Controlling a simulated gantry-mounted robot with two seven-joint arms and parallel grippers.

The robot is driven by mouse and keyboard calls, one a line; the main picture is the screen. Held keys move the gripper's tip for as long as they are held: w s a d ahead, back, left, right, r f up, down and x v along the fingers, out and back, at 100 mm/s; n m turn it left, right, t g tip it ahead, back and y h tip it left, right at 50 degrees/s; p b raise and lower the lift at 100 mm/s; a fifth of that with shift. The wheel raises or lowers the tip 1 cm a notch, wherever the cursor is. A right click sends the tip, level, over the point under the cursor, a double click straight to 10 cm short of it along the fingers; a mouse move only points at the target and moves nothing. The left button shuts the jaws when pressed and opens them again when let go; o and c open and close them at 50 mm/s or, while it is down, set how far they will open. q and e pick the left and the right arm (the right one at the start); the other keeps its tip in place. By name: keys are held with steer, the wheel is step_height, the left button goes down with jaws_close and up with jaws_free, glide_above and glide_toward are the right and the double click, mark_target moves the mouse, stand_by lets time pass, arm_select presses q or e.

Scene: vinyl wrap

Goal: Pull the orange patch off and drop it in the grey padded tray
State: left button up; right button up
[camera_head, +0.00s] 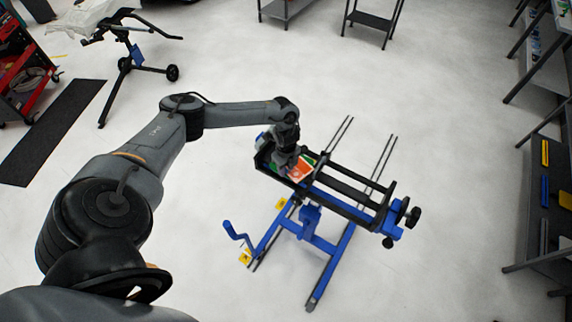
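An orange patch (300,174) with a pale area lies at the left end of the dark frame on a blue stand (311,215). Green material (308,159) shows beside it. My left gripper (286,167) points down right over the patch's left side and hides part of it. The fingers are too small and dark to tell whether they are open, shut or touching the patch. I cannot make out a grey padded tray for certain. My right gripper is not in view.
The blue stand has a crank handle (233,232) at left and black knobs (409,213) at right. Thin rods stick out behind the frame. Dark shelving (551,190) lines the right edge. A black wheeled stand (138,62) is at the back left. The pale floor between is clear.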

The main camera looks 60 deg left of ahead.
arm_select(q)
jaws_close()
steer(key=c, duration=0.7)
jaws_free()
jaws_close()
steer(key=shift+r+p, duration=0.55)
steer(key=shift+p, duration=0.05)
steer(key=shift+r, duration=0.2)
steer(key=shift+r+p, duration=1.2)
steer(key=shift+p, duration=0.15)
steer(key=shift+w+r+p, duration=0.1)
steer(key=shift+r+p, duration=1.9)
steer(key=shift+r, duration=0.15)
